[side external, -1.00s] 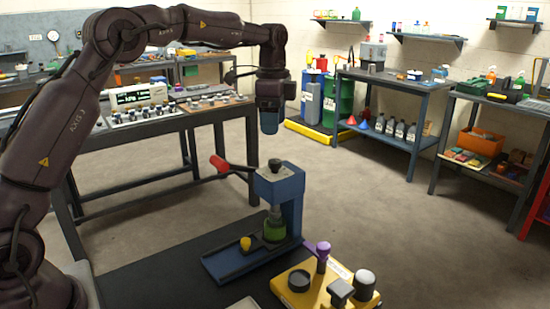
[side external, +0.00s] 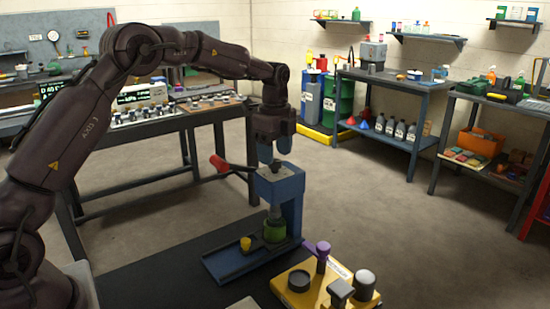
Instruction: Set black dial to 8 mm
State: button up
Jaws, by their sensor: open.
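A blue press (side external: 291,187) stands on the dark bench mat. A small black dial (side external: 274,163) sits on its flat top. A round black knob (side external: 299,280) also lies on the yellow plate in front. No mm scale is readable at this size.
The press has a red-handled lever (side external: 219,164) reaching left, a green part (side external: 275,232) under its head and a yellow knob (side external: 245,243) on its base. The yellow plate (side external: 318,293) carries a purple-topped post (side external: 323,250) and other knobs. Open floor lies to the right.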

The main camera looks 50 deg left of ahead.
jog(key=shift+f, duration=1)
jog(key=c, duration=0.9)
